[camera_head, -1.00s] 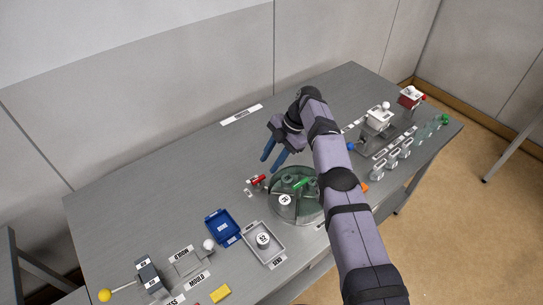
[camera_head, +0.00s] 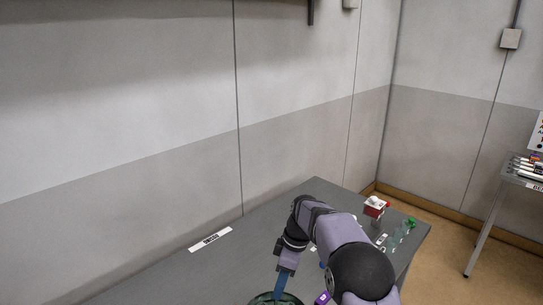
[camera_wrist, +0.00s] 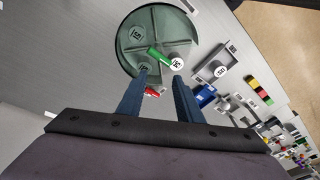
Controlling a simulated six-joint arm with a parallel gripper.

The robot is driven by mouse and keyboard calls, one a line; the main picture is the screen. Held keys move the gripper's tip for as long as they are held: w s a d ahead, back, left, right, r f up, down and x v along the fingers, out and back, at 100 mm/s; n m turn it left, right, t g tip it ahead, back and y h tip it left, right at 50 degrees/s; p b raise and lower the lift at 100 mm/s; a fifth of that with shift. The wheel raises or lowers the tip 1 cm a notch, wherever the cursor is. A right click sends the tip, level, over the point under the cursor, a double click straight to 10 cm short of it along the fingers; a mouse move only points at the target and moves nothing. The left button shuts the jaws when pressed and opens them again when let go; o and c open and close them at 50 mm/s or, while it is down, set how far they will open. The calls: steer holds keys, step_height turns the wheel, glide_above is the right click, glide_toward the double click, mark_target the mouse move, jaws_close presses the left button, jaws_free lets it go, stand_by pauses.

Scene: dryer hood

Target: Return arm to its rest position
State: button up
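My purple arm folds over from the bottom right. The round divided green dish (camera_wrist: 135,28) lies beyond the fingertips in the wrist view. A green piece (camera_wrist: 155,54) and white numbered discs are at the dish.
The grey table (camera_head: 160,280) runs along the wall. A red and white box (camera_head: 374,206) stands at its far right end. A grey tray (camera_wrist: 208,72), a blue box (camera_wrist: 205,95) and a red piece (camera_wrist: 153,92) lie near the dish. A side cart (camera_head: 510,180) stands at right.

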steer(key=s+d+m+h, duration=0.1)
steer(key=s+d+m, duration=0.3)
steer(key=s, duration=0.5)
steer(key=s+d+m, duration=0.4)
steer(key=s+m, duration=0.2)
steer(key=s, duration=0.4)
steer(key=s+d+m+h, duration=0.1)
steer(key=s+d+m, duration=0.3)
steer(key=s, duration=0.5)
steer(key=shift+s+d+f+m+t+h, duration=0.15)
steer(key=shift+s+f+m+t+h, duration=0.15)
steer(key=shift+m, duration=0.1)
